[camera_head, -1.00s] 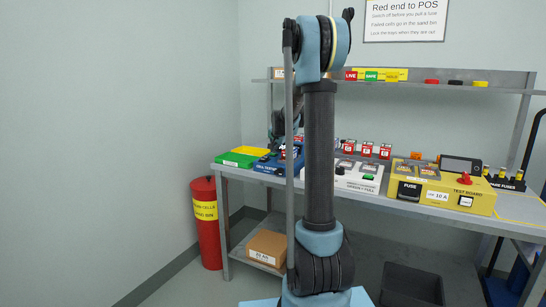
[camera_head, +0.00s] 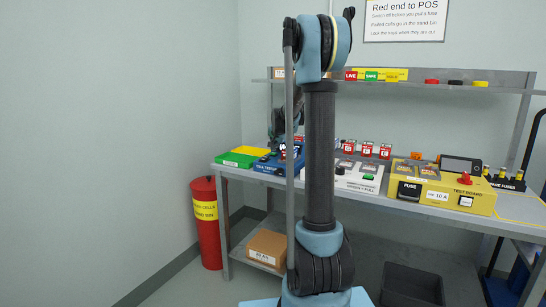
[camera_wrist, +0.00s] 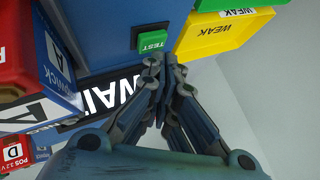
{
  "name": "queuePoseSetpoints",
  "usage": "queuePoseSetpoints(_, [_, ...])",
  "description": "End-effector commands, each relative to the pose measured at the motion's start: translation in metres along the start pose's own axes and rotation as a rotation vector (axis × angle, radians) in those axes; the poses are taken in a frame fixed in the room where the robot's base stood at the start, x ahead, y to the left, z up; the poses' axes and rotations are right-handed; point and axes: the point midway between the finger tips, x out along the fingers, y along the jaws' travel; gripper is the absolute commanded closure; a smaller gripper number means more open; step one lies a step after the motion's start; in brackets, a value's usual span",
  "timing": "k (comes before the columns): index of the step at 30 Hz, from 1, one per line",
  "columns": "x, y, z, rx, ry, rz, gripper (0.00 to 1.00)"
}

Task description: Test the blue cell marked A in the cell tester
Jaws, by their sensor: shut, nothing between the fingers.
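The cell tester (camera_head: 266,166) is a blue box on the bench, partly behind my arm; its blue body (camera_wrist: 105,32) fills the upper middle of the wrist view. Its green TEST button (camera_wrist: 152,40) is just beyond my fingertips. A display (camera_wrist: 110,97) reads WAIT. The blue cell marked A (camera_wrist: 58,65), with a white label, is at the left beside the tester body; I cannot tell how it is seated. My gripper (camera_wrist: 158,68) is shut and empty, its tips close to the button; contact cannot be told.
A green and yellow tray (camera_head: 240,157) marked WEAK is beside the tester. A red cell marked D (camera_wrist: 15,153) is at the lower left of the wrist view. The white fuse panel (camera_head: 352,180) and yellow test board (camera_head: 445,188) stand farther right. A red bin (camera_head: 206,225) is on the floor.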

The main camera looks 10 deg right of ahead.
Motion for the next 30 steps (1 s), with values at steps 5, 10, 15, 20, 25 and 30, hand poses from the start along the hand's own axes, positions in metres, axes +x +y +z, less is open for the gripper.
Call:
queuePoseSetpoints(5, [-0.004,-0.003,-0.003,0.000,0.000,0.000,1.00])
queuePoseSetpoints(10, [-0.005,-0.003,-0.003,0.000,0.000,0.000,1.00])
queuePoseSetpoints(15, [-0.006,-0.004,-0.004,0.000,0.000,0.000,1.00])
queuePoseSetpoints(20, [-0.014,-0.010,-0.010,0.000,0.000,0.000,1.00])
queuePoseSetpoints(25, [-0.024,-0.017,-0.017,0.000,0.000,0.000,1.00])
queuePoseSetpoints(30, [-0.033,-0.024,-0.024,0.000,0.000,0.000,1.00])
